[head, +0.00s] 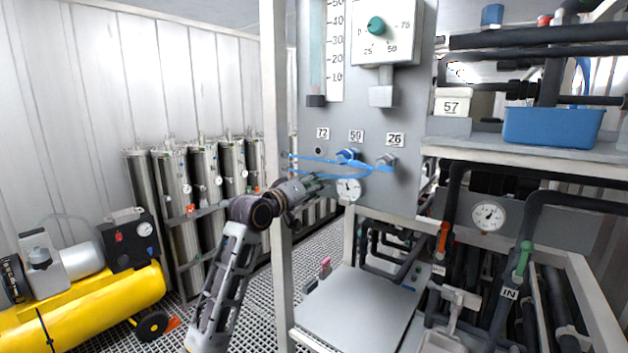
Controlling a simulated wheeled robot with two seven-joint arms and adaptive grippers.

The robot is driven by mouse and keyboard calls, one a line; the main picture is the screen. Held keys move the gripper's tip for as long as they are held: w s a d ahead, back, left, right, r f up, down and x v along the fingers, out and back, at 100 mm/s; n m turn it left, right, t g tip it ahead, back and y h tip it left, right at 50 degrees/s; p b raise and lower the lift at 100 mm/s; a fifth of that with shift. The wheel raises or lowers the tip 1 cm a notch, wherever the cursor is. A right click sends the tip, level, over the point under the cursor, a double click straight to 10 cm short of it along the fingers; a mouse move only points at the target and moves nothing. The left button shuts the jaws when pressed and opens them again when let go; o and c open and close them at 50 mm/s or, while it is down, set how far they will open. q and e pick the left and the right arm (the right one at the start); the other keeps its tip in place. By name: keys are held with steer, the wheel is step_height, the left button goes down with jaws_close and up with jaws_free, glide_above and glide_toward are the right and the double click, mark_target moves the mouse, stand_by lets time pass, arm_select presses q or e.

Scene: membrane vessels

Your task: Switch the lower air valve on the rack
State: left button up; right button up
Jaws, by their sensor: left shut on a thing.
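My left gripper (328,180) reaches in from the lower left to the grey rack panel (330,128). Its fingers are shut beside the round gauge (348,189), below the label 50. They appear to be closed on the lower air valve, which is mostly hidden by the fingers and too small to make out. A blue fitting (347,156) sits above the fingertips, and a grey fitting (387,160) is to its right. Thin blue hoses (310,158) run from the post to these fittings, close to the gripper. My right gripper is not in view.
The rack's upright post (278,80) stands right beside my left arm. A grey table (355,305) is below the panel. Steel cylinders (172,185) and a yellow compressor (90,310) stand left.

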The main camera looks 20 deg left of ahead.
arm_select(q)
steer(key=shift+f+n+p, duration=0.1)
steer(key=shift+n+p, duration=3.4)
steer(key=shift+n, duration=0.2)
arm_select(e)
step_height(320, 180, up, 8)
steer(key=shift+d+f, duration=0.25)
arm_select(q)
steer(key=shift+a, duration=0.1)
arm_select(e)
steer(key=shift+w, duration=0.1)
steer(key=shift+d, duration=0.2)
arm_select(q)
steer(key=o, duration=1)
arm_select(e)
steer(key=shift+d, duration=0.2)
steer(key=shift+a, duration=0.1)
